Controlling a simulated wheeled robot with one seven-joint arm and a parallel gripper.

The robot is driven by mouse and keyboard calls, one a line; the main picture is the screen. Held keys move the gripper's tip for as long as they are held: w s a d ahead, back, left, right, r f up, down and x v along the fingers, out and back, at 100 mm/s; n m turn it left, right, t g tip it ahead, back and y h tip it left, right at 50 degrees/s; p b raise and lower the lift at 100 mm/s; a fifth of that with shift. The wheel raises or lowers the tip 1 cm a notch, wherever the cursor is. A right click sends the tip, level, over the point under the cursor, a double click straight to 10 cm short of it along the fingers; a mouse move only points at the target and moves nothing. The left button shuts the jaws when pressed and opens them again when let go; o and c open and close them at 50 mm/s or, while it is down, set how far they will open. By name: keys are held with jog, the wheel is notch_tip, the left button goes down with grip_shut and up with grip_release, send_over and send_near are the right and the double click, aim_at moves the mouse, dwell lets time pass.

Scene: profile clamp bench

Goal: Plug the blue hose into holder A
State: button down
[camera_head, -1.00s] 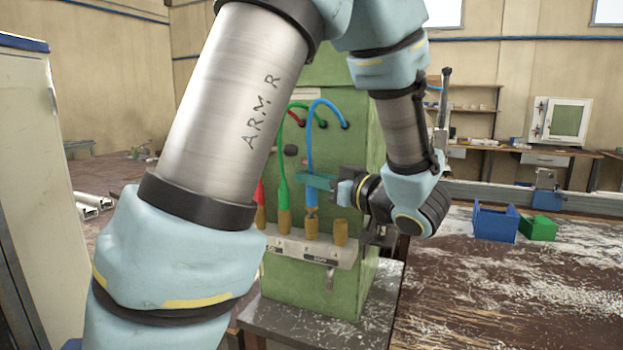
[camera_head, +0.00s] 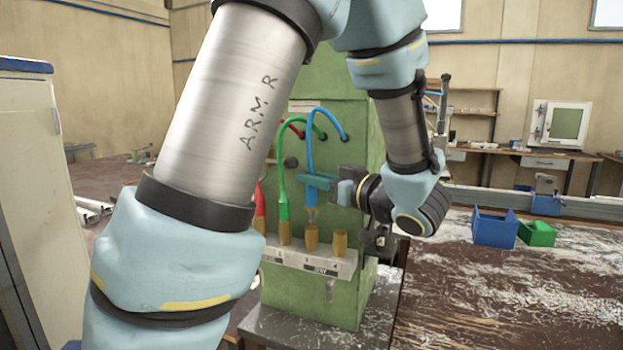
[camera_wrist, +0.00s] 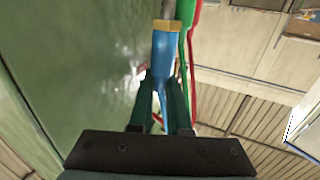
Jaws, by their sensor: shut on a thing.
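The blue hose (camera_head: 311,150) arches from the green housing down to a blue plug (camera_head: 312,198), which also shows in the wrist view (camera_wrist: 164,58). My gripper (camera_head: 315,181) is shut on the blue plug, its teal fingers on either side. The plug is upright over a brass holder (camera_head: 312,239), with its metal tip visible just above; whether the tip still enters the holder I cannot tell. To the right is an empty brass holder (camera_head: 339,243). The plate's labels (camera_head: 320,265) are too small to read, so I cannot tell which is holder A.
A green hose (camera_head: 283,165) and a red plug (camera_head: 259,205) stand left of the blue one; my arm partly hides the row. The green housing (camera_head: 355,200) is close behind. Blue (camera_head: 495,227) and green (camera_head: 538,234) bins sit on the bench to the right.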

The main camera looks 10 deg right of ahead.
dwell(0.4)
jog(key=s+a, duration=0.3)
jog(key=s, duration=0.4)
jog(key=shift+a, duration=0.4)
dwell(0.7)
jog(key=shift+d, duration=0.1)
jog(key=s+d+p, duration=0.1)
jog(key=s+d, duration=0.5)
jog(key=d, duration=0.5)
jog(key=shift+s+d+f, duration=0.25)
jog(key=shift+d+f, duration=0.1)
dwell(1.2)
jog(key=shift+w, duration=0.1)
jog(key=w+d+p, duration=0.2)
jog(key=w+d, duration=0.5)
jog(key=w, duration=0.5)
jog(key=shift+w+p, duration=0.3)
jog(key=shift+p, duration=0.05)
dwell(1.9)
